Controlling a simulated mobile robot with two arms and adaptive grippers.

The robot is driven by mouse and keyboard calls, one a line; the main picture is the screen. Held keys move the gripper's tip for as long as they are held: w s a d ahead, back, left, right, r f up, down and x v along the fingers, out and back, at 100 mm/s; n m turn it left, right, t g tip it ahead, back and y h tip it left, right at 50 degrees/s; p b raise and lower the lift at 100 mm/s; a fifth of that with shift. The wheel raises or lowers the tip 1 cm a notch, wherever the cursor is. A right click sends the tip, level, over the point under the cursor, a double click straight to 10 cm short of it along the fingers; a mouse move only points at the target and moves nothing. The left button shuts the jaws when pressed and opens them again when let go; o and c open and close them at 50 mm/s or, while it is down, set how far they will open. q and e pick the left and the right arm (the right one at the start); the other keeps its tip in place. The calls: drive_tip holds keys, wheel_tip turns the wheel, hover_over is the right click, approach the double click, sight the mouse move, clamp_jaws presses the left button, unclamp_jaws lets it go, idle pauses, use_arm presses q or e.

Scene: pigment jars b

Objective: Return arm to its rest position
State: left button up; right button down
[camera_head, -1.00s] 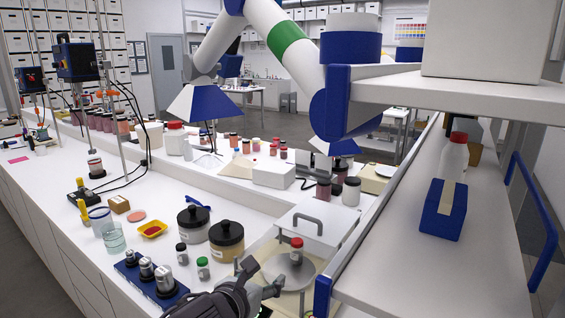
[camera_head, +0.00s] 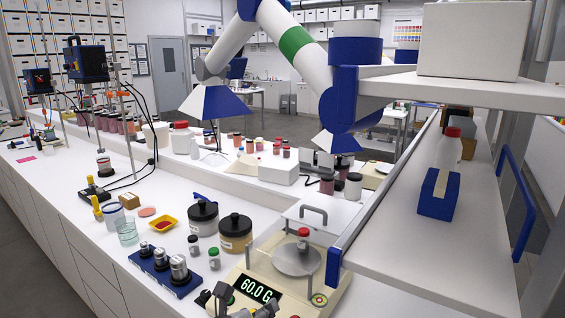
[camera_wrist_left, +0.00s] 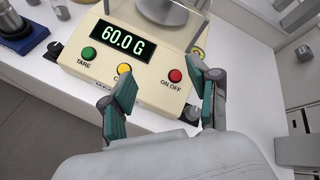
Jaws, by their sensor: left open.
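My left gripper (camera_head: 243,304) is at the bottom edge of the head view, at the front of the cream scale (camera_head: 318,284). It is open and empty. A small red-capped jar (camera_head: 303,238) stands upright on the round scale pan (camera_head: 290,262), apart from the gripper. The display (camera_head: 254,290) reads 60.0 G. My right gripper is not in view.
Left of the scale are a blue weight block (camera_head: 185,284), two dark-lidded jars (camera_head: 236,232) and a small green-capped jar (camera_head: 214,258). A raised shelf (camera_head: 440,260) is to the right. A white jointed tube (camera_head: 305,55) hangs above. Free counter lies at front left.

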use_arm(q)
drive_tip(key=s+a+f+n+g+y, duration=0.1)
drive_tip(key=s+a+f+n+g, duration=0.2)
drive_tip(key=s+a+f+n, duration=0.5)
drive_tip(key=s+a+f+n+g+y, duration=0.2)
drive_tip(key=s+f+n, duration=0.3)
drive_tip(key=s+n, duration=0.65)
drive_tip(key=s+a+f+n+g+y, duration=0.1)
drive_tip(key=s+a+f+n+g, duration=0.2)
drive_tip(key=s+a+f+n, duration=0.65)
drive_tip(key=w+d+f+n+g, duration=0.1)
drive_tip(key=d+f, duration=0.1)
drive_tip(key=f, duration=0.9)
drive_tip(key=d+f+n, duration=0.1)
drive_tip(key=d+f, duration=0.1)
drive_tip(key=f, duration=0.9)
drive_tip(key=s+a+f+g, duration=0.1)
drive_tip(key=s+a+f, duration=0.1)
drive_tip(key=s+f, duration=1.5)
drive_tip(key=shift+a+y, duration=0.3)
drive_tip(key=shift+a, duration=0.1)
